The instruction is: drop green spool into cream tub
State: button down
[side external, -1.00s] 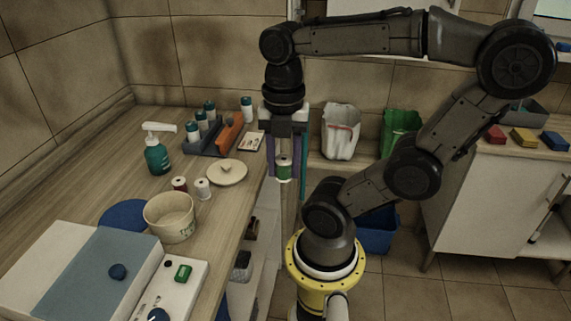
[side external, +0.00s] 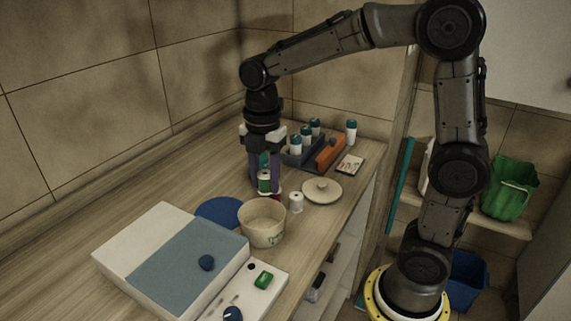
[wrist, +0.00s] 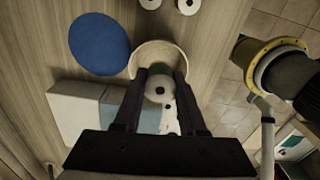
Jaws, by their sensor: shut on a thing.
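My gripper (side external: 265,184) is shut on the green spool (side external: 265,182) and holds it upright above the counter. In the wrist view the spool (wrist: 160,91) sits between the two fingers and shows its pale end. The cream tub (side external: 263,234) stands open on the counter; in the side view its rim is just below the spool. In the wrist view the tub (wrist: 157,47) shows behind the spool and fingertips, which hide part of it. I cannot tell whether the spool is fully inside the rim's outline.
A white spool (side external: 296,202) stands right of the tub, with a mostly hidden red spool beside the gripper. A cream lid (side external: 322,192), a blue disc (side external: 218,212) and a blue-and-white box (side external: 180,255) lie nearby. A rack (side external: 305,150) with bottles stands behind.

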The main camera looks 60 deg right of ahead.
aim_at(264, 174)
jog(key=shift+a+f, duration=0.1)
jog(key=shift+f, duration=2.85)
jog(key=shift+c, duration=2)
grip_release()
jog(key=shift+r, duration=0.15)
notch_tip(264, 174, up, 14)
jog(key=shift+f, duration=0.2)
